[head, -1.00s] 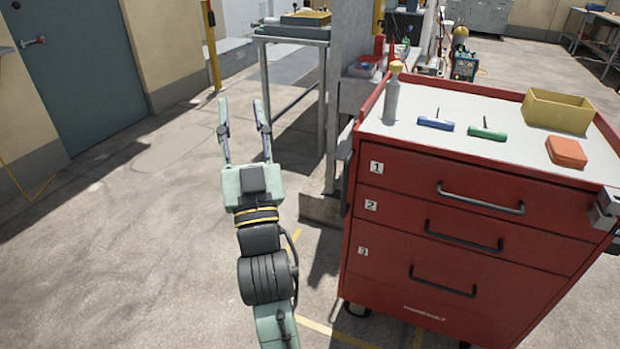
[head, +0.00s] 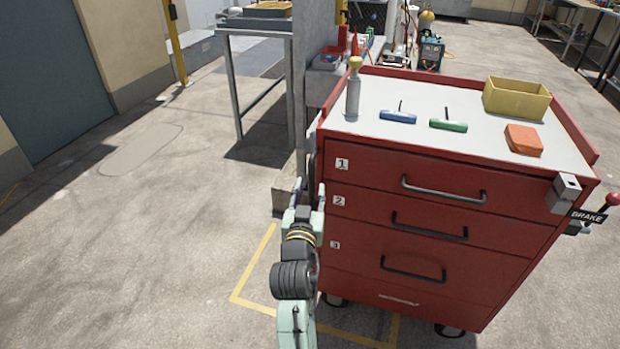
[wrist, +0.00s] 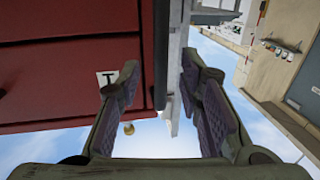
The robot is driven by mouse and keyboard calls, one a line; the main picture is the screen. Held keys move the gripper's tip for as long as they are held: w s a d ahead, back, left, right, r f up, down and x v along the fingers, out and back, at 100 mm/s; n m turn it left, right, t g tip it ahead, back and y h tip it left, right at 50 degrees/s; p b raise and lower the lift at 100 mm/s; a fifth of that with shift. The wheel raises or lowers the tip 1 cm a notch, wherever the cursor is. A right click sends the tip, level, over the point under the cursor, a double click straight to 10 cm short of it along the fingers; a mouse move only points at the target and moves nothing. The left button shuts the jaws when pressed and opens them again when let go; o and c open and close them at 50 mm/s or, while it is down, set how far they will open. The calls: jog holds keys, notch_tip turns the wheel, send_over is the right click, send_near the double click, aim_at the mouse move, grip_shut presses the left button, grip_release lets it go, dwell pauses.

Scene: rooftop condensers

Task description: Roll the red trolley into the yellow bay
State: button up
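The red trolley (head: 430,185) stands upright with three numbered drawers facing me. A lever with a red knob and a "BRAKE" plate (head: 588,216) sticks out at its right side. Yellow floor lines of the bay (head: 254,265) show left of and below the trolley, which hides part of them. My gripper (head: 309,193) is at the trolley's front left edge. In the wrist view my gripper (wrist: 162,95) is open, its pads apart. The trolley's red front (wrist: 70,75) lies behind the left finger, and its dark side edge shows between the fingers. Contact cannot be told.
A bottle (head: 353,92), blue (head: 398,116) and green (head: 448,125) T-handled tools, a yellow bin (head: 516,98) and an orange box (head: 523,139) are on the trolley top. A grey post (head: 303,80) and a metal stand (head: 258,85) are behind left. The left floor is clear.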

aim_at(311, 184)
jog(key=shift+w+d, duration=0.2)
jog(key=shift+w, duration=1.85)
jog(key=shift+c, duration=0.4)
grip_shut()
